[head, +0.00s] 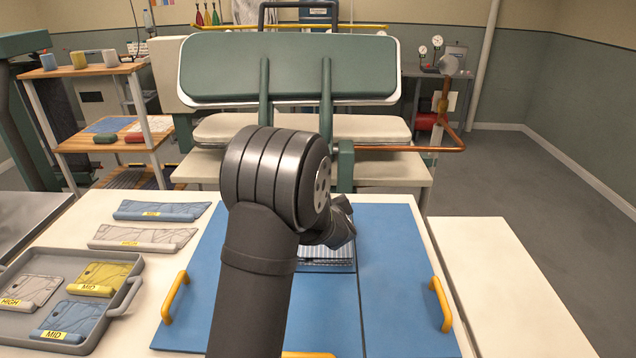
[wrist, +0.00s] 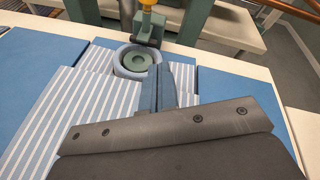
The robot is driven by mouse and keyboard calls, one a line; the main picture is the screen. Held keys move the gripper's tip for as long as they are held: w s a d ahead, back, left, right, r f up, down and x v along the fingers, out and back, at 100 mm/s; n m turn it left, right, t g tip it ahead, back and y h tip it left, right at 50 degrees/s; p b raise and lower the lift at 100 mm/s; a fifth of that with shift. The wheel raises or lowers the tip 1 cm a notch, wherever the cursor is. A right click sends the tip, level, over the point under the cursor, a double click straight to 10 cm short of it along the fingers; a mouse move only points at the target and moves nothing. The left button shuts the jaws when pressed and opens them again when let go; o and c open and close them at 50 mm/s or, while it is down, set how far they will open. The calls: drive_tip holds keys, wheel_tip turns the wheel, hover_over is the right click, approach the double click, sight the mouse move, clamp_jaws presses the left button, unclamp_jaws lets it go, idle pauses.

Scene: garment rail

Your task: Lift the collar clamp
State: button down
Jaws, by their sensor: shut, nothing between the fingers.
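In the wrist view, the collar clamp (wrist: 149,28) stands at the far end of the blue board, a dark green part with a yellow piece on top. Below it a pale grey-blue ring, apparently the collar (wrist: 122,68), surrounds a green disc (wrist: 139,62). A blue-and-white striped garment (wrist: 60,112) lies in front. My gripper (wrist: 162,72) is shut and empty, its narrow fingers pointing at the ring's near right side; I cannot tell whether they touch it. In the head view my arm hides the clamp and most of the garment (head: 326,262).
The blue board (head: 395,290) has yellow handles (head: 440,304) at its sides. A green padded press (head: 290,70) stands behind it. A grey tray (head: 125,300) with labelled pieces and two folded pieces (head: 160,211) lie left. The white table (head: 500,290) at right is clear.

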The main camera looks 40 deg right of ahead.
drive_tip(key=x, duration=1)
drive_tip(key=shift+w+a+r, duration=0.1)
drive_tip(key=shift+w+r, duration=0.75)
drive_tip(key=shift+r, duration=0.25)
drive_tip(key=shift+w+r, duration=0.5)
